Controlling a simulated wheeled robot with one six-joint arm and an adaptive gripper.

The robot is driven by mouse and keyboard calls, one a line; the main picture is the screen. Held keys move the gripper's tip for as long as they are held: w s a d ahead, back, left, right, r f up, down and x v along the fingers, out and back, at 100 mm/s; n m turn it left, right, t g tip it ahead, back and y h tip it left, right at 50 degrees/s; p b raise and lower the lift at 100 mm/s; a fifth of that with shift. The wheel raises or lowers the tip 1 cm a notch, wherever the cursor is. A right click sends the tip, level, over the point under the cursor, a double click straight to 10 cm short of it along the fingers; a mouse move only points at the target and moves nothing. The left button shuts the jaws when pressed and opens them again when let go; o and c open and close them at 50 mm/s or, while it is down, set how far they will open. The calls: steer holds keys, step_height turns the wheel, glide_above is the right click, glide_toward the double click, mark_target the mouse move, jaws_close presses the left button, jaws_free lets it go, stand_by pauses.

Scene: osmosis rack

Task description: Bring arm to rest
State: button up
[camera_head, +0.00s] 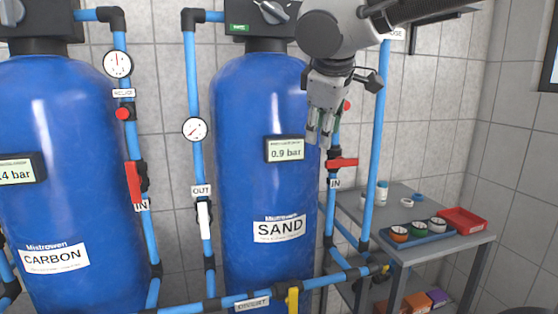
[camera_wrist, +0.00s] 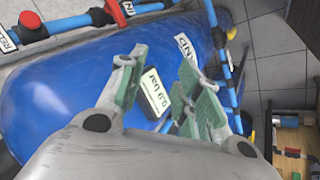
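My gripper (camera_head: 319,140) hangs from my raised arm in front of the right side of the blue SAND tank (camera_head: 248,180), pointing down. In the wrist view my gripper (camera_wrist: 162,72) shows two fingers with green pads, spread apart with nothing between them. The tank (camera_wrist: 70,95) fills much of that view behind the fingers. The tank's 0.9 bar display (camera_head: 285,149) is just left of and below the gripper in the head view; the display (camera_wrist: 155,92) also shows between the fingers in the wrist view.
Blue pipes (camera_head: 374,150) and a red valve handle (camera_head: 342,163) stand right of the gripper. The blue CARBON tank (camera_head: 70,180) is at the left. Tiled wall lies behind.

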steer(key=s+d+f+m+g, duration=0.1)
steer(key=s+d+f+m, duration=0.3)
steer(key=d, duration=0.5)
steer(key=s+d+f+m, duration=0.4)
steer(key=s+d+f, duration=0.1)
steer(key=d, duration=0.4)
steer(key=s+d+f+m+g, duration=0.1)
steer(key=s+d+f+m, duration=0.3)
steer(key=d, duration=0.5)
steer(key=s+f, duration=0.1)
steer(key=s, duration=0.1)
steer(key=shift+s+d+f+g, duration=0.3)
steer(key=shift+s, duration=0.1)
